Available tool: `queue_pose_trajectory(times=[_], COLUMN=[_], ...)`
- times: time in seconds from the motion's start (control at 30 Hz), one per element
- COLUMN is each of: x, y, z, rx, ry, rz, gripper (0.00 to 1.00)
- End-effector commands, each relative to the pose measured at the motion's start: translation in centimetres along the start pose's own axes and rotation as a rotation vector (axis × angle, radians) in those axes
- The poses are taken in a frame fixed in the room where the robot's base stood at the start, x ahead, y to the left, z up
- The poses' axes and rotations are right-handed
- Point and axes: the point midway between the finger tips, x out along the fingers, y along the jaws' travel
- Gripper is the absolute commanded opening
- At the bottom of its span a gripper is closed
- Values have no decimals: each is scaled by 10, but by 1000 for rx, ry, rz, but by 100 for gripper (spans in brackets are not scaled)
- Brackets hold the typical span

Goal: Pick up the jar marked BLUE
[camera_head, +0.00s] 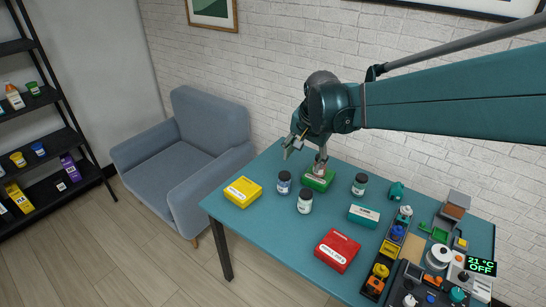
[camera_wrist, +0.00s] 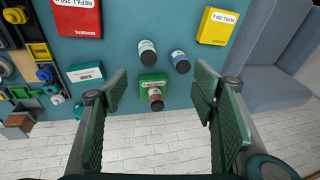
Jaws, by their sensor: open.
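A dark-lidded jar with a bluish label (camera_wrist: 180,61) stands on the table; it also shows in the head view (camera_head: 284,184). Its lettering is too small to read. A jar with a pale green-white label (camera_wrist: 148,52) stands beside it, also in the head view (camera_head: 305,202). A jar with a reddish label (camera_wrist: 156,100) stands on a green box (camera_wrist: 150,83). Another dark-lidded jar (camera_head: 360,185) stands right of that box in the head view. My gripper (camera_head: 308,150) is open and empty above the green box, its fingers wide apart in the wrist view (camera_wrist: 160,86).
A yellow box (camera_head: 243,191) lies at the table's left, a red box (camera_head: 337,250) at the front, a teal-and-white box (camera_head: 364,215) near the middle. Tools and a white spool (camera_head: 438,256) crowd the right side. An armchair (camera_head: 190,135) stands left of the table.

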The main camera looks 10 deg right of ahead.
Motion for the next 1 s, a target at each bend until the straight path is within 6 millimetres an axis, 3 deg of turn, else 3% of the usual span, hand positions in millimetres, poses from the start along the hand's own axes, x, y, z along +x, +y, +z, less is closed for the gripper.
queue_pose_trajectory(times=[0.47, 1.0], x=[67, 161], y=[-39, -73], z=[-40, -72], rx=[193, 412], ry=[-56, -104], rz=[61, 142], gripper=[58, 58])
